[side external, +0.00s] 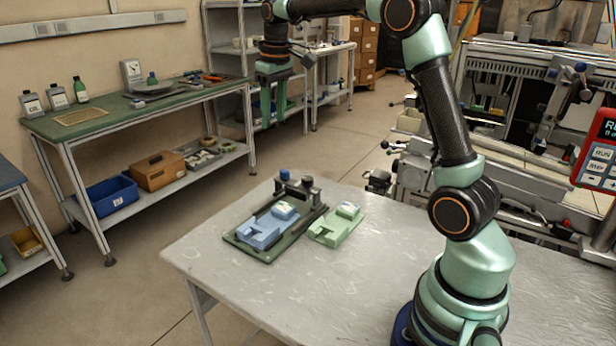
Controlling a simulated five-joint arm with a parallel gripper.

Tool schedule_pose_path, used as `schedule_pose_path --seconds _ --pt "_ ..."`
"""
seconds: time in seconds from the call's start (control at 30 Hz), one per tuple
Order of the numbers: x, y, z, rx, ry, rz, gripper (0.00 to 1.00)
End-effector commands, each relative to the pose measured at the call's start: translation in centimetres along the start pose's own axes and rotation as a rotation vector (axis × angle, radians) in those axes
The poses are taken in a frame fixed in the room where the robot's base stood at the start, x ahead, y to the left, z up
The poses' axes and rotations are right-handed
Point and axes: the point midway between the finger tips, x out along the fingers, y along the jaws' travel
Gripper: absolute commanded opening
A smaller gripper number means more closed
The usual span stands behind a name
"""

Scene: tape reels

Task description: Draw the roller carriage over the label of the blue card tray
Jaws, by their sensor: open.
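The blue card tray (259,236) lies on a dark green base plate (239,241) on the pale table. A lighter blue piece (284,211) with a pale top shows at its far end; I cannot read a label. The dark roller carriage (307,187) stands across the far end of the base plate, with a blue knob (285,174) at its left. My gripper (276,112) hangs high above and beyond the trays, pointing down. It is open and empty, well apart from the carriage.
A green tray (334,228) lies just right of the base plate. The front and left of the table (240,300) are clear. A workbench (120,112) with bottles stands at the left. Machinery (520,185) and a red control box (598,155) are at the right.

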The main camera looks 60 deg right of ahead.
Motion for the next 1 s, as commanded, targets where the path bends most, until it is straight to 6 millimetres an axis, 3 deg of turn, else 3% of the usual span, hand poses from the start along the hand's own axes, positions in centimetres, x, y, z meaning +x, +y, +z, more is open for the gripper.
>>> schedule_pose_path --seconds 0.2,0.4,0.67,1.0 --pt "4.2 4.6 -2.0 0.006 -0.083 -0.021 0.50" --pt "6.4 6.7 -2.4 0.005 -0.120 -0.035 0.50" --pt "8.2 7.0 -2.2 0.005 -0.128 -0.038 0.50" --pt "14.4 6.7 -1.3 0.005 -0.130 -0.039 0.50"
